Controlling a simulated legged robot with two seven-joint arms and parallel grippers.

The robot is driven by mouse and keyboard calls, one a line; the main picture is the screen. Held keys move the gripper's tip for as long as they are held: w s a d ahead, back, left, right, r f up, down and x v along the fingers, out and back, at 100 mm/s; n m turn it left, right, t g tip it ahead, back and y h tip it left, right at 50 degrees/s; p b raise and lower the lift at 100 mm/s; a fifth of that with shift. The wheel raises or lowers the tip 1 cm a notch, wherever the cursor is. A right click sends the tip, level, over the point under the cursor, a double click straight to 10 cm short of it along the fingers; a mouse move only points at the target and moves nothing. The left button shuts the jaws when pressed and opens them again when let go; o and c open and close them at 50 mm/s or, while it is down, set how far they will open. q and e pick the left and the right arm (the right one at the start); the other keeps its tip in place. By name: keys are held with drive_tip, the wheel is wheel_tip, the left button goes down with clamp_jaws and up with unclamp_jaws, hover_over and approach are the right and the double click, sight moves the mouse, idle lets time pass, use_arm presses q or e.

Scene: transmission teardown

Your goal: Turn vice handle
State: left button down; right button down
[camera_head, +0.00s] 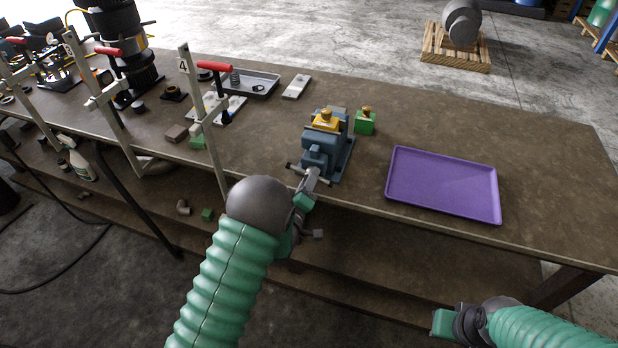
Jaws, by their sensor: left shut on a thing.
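A blue vice (322,150) stands near the front edge of the workbench, with a yellow-gold part (326,121) at its jaws. The vice handle (294,167) is a thin bar at the vice's front end, facing me. My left gripper (309,180) reaches up to the front of the vice and is shut on the handle. Its fingers hide part of the handle. My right gripper (445,322) is low at the bottom right, apart from the bench; its fingertips are too unclear to tell open from shut.
A purple tray (443,183), empty, lies right of the vice. Clamps with red handles (214,66) rise from the bench's front edge at left. The bench (540,160) is clear at far right.

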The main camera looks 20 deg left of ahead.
use_arm(q)
drive_tip(key=shift+r, duration=0.15)
drive_tip(key=shift+a, duration=0.1)
drive_tip(key=shift+w+a+r, duration=0.1)
drive_tip(key=shift+a, duration=0.05)
idle(0.4)
